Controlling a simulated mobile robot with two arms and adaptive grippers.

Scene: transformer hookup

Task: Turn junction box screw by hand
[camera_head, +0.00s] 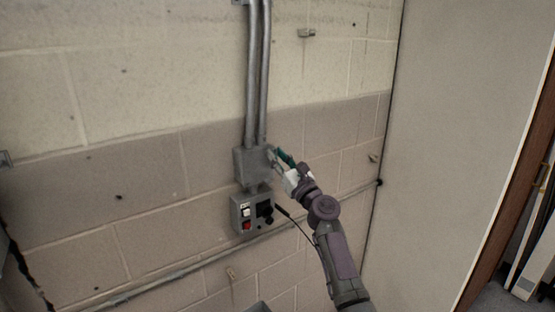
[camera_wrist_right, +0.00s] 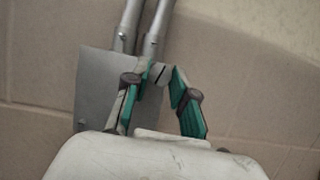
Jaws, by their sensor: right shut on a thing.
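The grey metal junction box (camera_head: 250,162) is fixed to the block wall, with two conduits entering its top. In the right wrist view, its flat grey cover (camera_wrist_right: 97,85) shows behind my fingers. My right gripper (camera_head: 274,157) is at the box's right side. In the right wrist view, its green-padded fingertips (camera_wrist_right: 161,75) close together on a small light-grey slotted piece that looks like the junction box screw (camera_wrist_right: 160,71). The fingers hide much of the screw. My left gripper is not in view.
A grey control box (camera_head: 241,215) with a red switch and black parts is mounted just below the junction box. A dark cable (camera_head: 291,217) runs from it past my right arm. A thin pipe (camera_head: 190,268) crosses the wall lower down. A large pale panel (camera_head: 460,130) stands at right.

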